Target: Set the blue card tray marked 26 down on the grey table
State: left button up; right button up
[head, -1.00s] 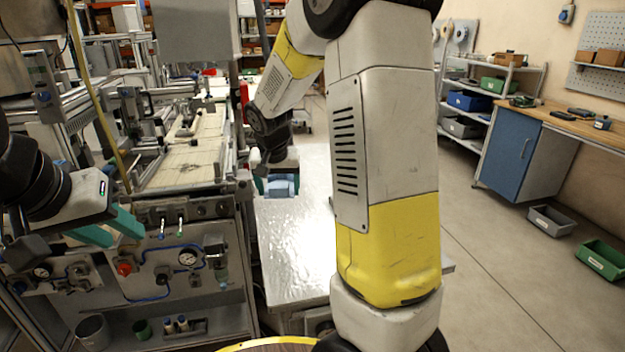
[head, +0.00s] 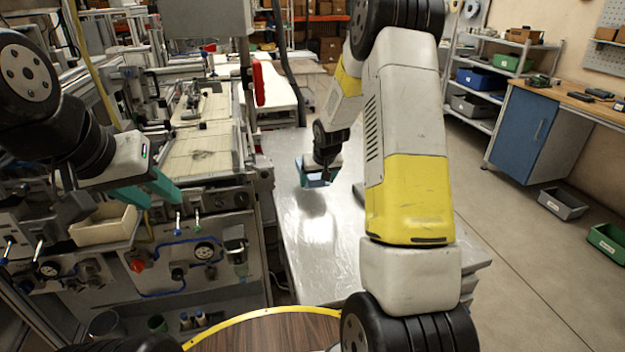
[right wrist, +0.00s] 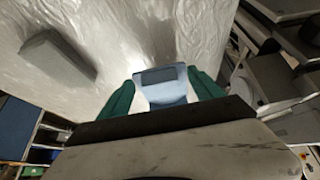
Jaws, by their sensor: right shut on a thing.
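The blue card tray (head: 316,181) is held in my right gripper (head: 318,174) over the grey table (head: 310,260), near its left side. In the right wrist view the tray (right wrist: 162,84) sits between the two green fingers (right wrist: 160,97), which are shut on it. Its number cannot be read. A blurred reflection shows on the table below it; whether the tray touches the top I cannot tell. My left gripper (head: 150,190) is empty, its two green fingers apart, in front of the machine at the left.
A grey block (right wrist: 57,55) lies on the table in the right wrist view. The machine (head: 205,150) borders the table's left side. A beige bin (head: 103,224) is below my left gripper. The table's near part is clear. A blue cabinet (head: 520,130) stands at the right.

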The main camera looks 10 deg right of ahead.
aim_at(316, 199)
jog(key=shift+f, duration=2.85)
jog(key=shift+f, duration=0.15)
jog(key=o, duration=1.5)
jog(key=shift+o, duration=0.2)
